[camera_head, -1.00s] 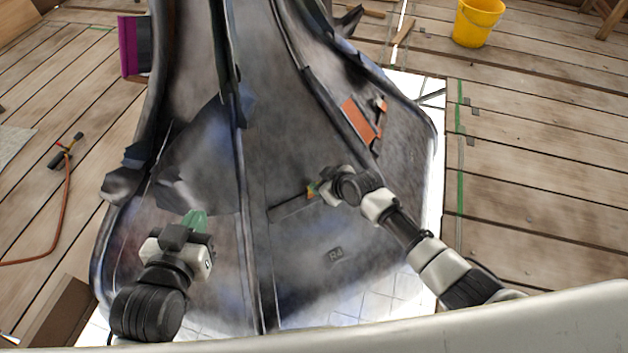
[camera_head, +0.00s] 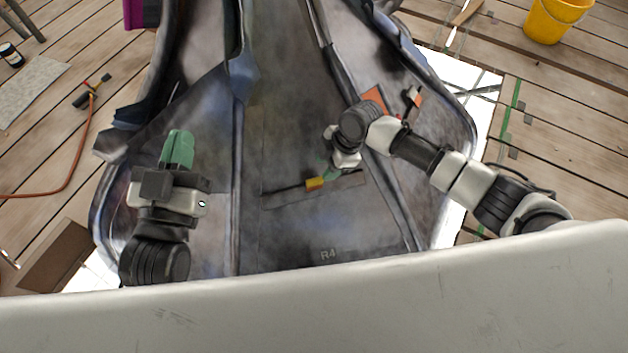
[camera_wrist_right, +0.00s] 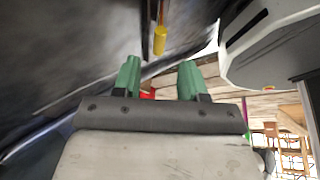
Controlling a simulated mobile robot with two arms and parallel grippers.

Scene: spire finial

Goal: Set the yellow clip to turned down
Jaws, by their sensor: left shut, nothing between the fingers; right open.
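The yellow clip (camera_head: 315,183) is a small yellow block at the end of a dark strip on the grey metal panel, a little above the "R4" mark in the head view. It also shows in the right wrist view (camera_wrist_right: 160,40), beyond the fingertips. My right gripper (camera_head: 331,172) is open, with its green fingers close to the clip's upper right; in the right wrist view the open gripper (camera_wrist_right: 160,78) has nothing between its fingers. My left gripper (camera_head: 177,150) is shut and empty, over the panel's left side.
The tall grey panel (camera_head: 290,130) has raised ribs. An orange patch (camera_head: 374,97) and an orange-and-white piece (camera_head: 414,97) are on its right side. A yellow bucket (camera_head: 556,20) stands far right on the plank floor. A red hose (camera_head: 77,160) lies at left.

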